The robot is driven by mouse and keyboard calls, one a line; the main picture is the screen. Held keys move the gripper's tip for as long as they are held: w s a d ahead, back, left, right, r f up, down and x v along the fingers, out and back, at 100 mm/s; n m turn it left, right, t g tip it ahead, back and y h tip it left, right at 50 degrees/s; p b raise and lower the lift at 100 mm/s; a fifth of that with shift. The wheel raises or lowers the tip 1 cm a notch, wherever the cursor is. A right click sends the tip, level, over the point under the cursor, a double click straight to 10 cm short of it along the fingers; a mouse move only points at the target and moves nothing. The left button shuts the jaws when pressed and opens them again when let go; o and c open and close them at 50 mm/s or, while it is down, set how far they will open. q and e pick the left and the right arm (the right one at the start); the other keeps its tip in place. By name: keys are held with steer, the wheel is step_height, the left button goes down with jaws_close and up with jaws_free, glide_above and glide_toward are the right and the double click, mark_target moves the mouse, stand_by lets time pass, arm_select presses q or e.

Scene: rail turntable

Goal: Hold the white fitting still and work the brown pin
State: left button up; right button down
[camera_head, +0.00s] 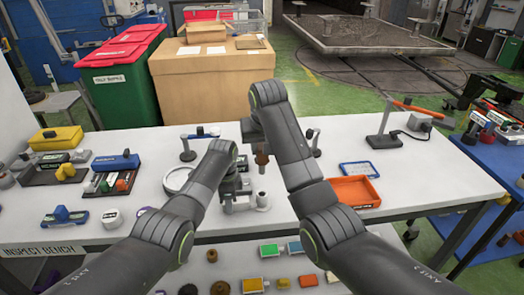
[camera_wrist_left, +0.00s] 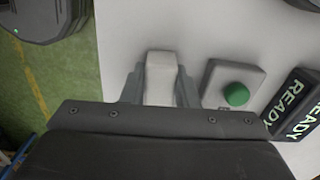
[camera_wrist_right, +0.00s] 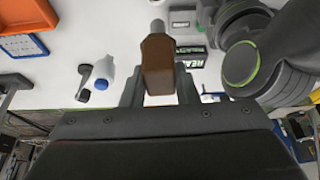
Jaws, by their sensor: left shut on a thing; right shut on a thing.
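The white fitting (camera_head: 240,207) stands on the white bench in the middle of the head view. My left gripper (camera_head: 236,184) is shut on it; in the left wrist view the fitting's pale block (camera_wrist_left: 160,72) sits between the two fingers. The brown pin (camera_head: 261,158) hangs below my right gripper (camera_head: 260,147), above and behind the fitting and apart from it in the head view. In the right wrist view the brown pin (camera_wrist_right: 157,68) is between the shut fingers, with a grey tip beyond. My left arm hides part of the fitting.
An orange tray (camera_head: 355,191) and a blue-edged card (camera_head: 359,169) lie to the right. A white ring (camera_head: 177,180) lies to the left. A box with a green button (camera_wrist_left: 236,94) and a READY sign (camera_wrist_left: 296,100) are beside the fitting. The bench's right part is mostly clear.

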arm_select(q)
steer(key=o, duration=1.1)
